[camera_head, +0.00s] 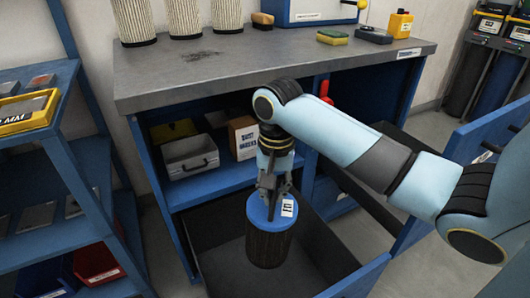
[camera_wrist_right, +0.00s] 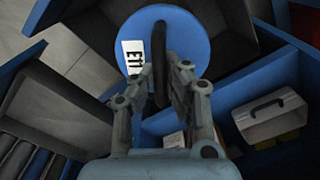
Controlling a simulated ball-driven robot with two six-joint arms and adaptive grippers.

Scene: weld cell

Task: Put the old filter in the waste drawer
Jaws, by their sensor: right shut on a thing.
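The old filter (camera_head: 268,247) is a dark, pleated cylinder with a blue cap and a white label. My right gripper (camera_head: 271,192) is shut on the dark handle on top of the cap, and the filter hangs roughly upright. In the right wrist view, the blue cap (camera_wrist_right: 190,35) and its handle show between the fingers (camera_wrist_right: 160,82). An open, dark-lined drawer (camera_head: 218,265) with a blue front lies below the filter. The filter appears over its opening; the exact height above its floor is hard to tell. My left gripper is not in view.
A grey-topped workbench (camera_head: 200,75) stands behind, with several clean pleated filters (camera_head: 183,18) on it. Its shelf holds a grey case (camera_head: 190,157) and a dust-masks box (camera_head: 243,137). A blue rack (camera_head: 75,150) stands left. Another blue panel (camera_head: 490,135) juts out at right.

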